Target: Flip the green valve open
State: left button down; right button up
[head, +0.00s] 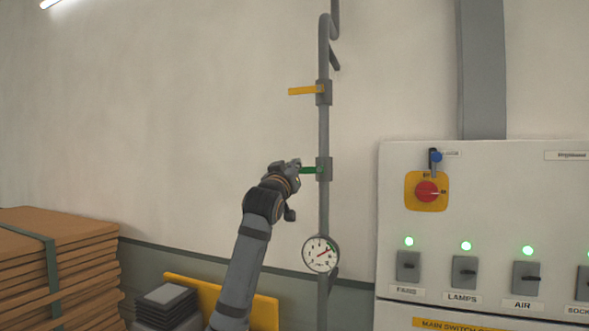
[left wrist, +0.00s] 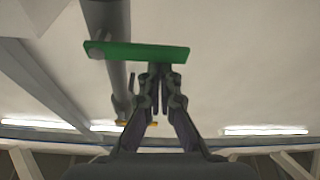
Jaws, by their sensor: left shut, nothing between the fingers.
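The green valve handle (head: 310,170) sticks out level to the left from its grey block on the vertical pipe (head: 324,130). My left gripper (head: 298,167) is at the handle's free end and partly covers it. In the left wrist view the green handle (left wrist: 130,51) lies across the picture, in front of the pipe (left wrist: 108,20). There my left gripper (left wrist: 160,70) is shut with nothing in it. Its fingertips are right beside the handle, near the free end; whether they touch it I cannot tell. My right gripper is not in view.
A yellow valve handle (head: 303,91) points left higher on the same pipe. A round gauge (head: 320,254) sits below the green valve. A switch panel (head: 480,220) with a red knob stands to the right. Stacked brown boards (head: 60,265) stand at lower left.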

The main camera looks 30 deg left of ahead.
pick_arm(q)
jog(key=d+f+n+g+y+b, duration=0.1)
jog(key=d+f+n+g+b, duration=0.1)
jog(key=n+b, duration=0.3)
jog(key=w+d+f+n+g+y+b, duration=0.1)
jog(key=d+f+n+g+y+b, duration=0.1)
jog(key=n, duration=1.1)
notch_tip(320, 180, down, 3)
jog(key=g+b, duration=0.1)
jog(key=b, duration=0.1)
jog(key=shift+d+f+y+b, duration=0.2)
jog(key=shift+d+y+b, duration=0.1)
jog(key=shift+b, duration=0.1)
jog(key=shift+w+d, duration=0.1)
